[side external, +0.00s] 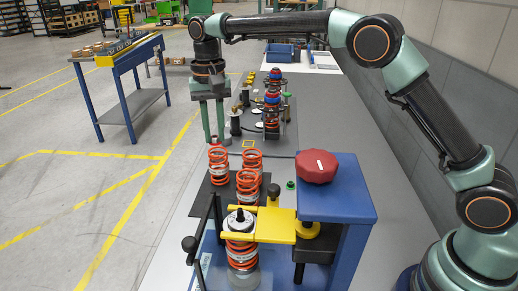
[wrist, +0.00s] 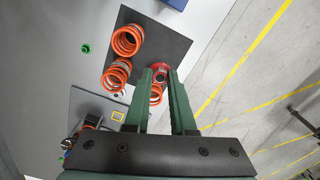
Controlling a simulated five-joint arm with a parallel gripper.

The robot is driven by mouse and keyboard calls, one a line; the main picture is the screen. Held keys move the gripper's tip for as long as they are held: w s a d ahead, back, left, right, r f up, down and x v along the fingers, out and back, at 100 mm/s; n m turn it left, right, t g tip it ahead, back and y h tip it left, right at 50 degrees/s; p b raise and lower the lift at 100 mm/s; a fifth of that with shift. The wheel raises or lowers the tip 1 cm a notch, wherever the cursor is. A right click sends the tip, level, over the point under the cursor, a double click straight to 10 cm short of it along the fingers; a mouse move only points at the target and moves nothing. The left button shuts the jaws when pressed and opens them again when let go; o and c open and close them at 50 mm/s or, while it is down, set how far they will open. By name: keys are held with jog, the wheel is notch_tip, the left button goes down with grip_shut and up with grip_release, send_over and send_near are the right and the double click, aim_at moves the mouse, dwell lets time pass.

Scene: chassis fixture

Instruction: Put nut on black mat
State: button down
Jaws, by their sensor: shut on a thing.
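My gripper (side external: 214,138) is shut on a small red round piece, which looks like the nut (wrist: 160,69), and holds it between its fingertips. The fingers point down above the far-left spring at the edge of the black mat (side external: 207,201). In the wrist view the black mat (wrist: 166,40) lies below and beyond the fingertips. Several orange springs (side external: 247,181) stand on the mat, and one shows partly hidden behind the fingers in the wrist view. The red piece appears above this spring; whether they touch I cannot tell.
A small green ring (side external: 290,184) lies on the grey table right of the mat. A blue fixture with a red knob (side external: 316,167) and yellow clamp (side external: 262,224) stands in front. Assembled red-and-blue shock parts (side external: 272,110) stand farther back. The mat's outer corner looks bare.

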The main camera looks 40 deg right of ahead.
jog(key=shift+w+d+f, duration=0.25)
jog(key=shift+w+d, duration=0.15)
jog(key=shift+w, duration=0.05)
send_near(222, 195)
jog(key=s+f, duration=0.1)
jog(key=f, duration=0.1)
jog(key=s+a+f, duration=0.1)
jog(key=f, duration=0.1)
jog(key=s+f, duration=0.1)
jog(key=f, duration=0.1)
jog(key=shift+s+a+f, duration=0.2)
jog(key=shift+a, duration=0.2)
jog(key=shift+f, duration=0.15)
jog(key=c, duration=0.8)
grip_release()
jog(key=shift+o, duration=0.2)
